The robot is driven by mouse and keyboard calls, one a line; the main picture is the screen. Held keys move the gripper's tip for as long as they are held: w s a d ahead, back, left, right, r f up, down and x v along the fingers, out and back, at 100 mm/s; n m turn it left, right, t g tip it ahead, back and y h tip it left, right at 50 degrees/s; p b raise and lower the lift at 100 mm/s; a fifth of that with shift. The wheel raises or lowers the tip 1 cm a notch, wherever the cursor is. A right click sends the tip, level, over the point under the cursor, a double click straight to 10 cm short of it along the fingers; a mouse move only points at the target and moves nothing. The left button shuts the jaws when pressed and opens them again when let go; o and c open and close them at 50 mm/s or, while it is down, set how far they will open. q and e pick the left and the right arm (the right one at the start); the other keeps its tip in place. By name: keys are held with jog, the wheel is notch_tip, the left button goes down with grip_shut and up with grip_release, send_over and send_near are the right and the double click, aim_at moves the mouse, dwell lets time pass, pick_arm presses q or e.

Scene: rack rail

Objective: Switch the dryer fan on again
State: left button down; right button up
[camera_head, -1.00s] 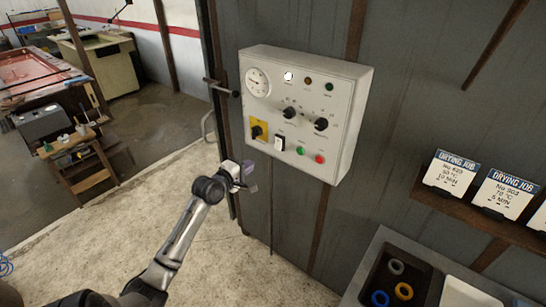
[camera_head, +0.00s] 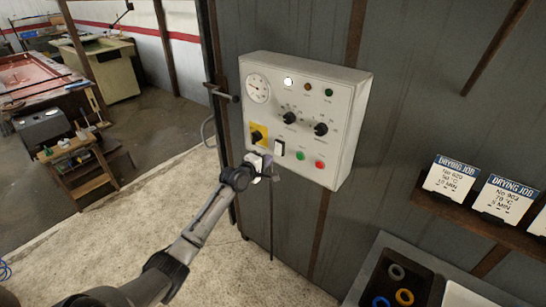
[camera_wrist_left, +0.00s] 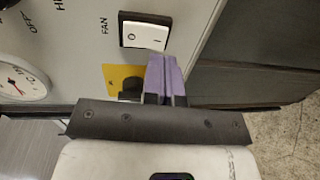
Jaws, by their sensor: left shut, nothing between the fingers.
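The white control box (camera_head: 340,110) is fixed to the grey wall. Its fan switch (camera_head: 279,148) is a black-and-white rocker low on the front. In the left wrist view the rocker (camera_wrist_left: 145,32) has the label FAN beside it and the marks O and I on its white part. My left gripper (camera_head: 268,172) is just below the rocker in the head view. Its purple fingers (camera_wrist_left: 165,75) are shut with nothing between them. Their tips look close to the I end of the rocker; I cannot tell whether they touch. My right gripper is in neither view.
Beside the rocker are a yellow plate with a black rotary switch (camera_head: 258,134), a green button (camera_head: 300,156) and a red button (camera_head: 320,164). Two black knobs, lamps and a dial (camera_head: 257,88) sit above. A shelf with job cards (camera_head: 450,178) is at the right.

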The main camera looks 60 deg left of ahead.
aim_at(277, 154)
pick_arm(q)
jog(key=shift+x, duration=1.85)
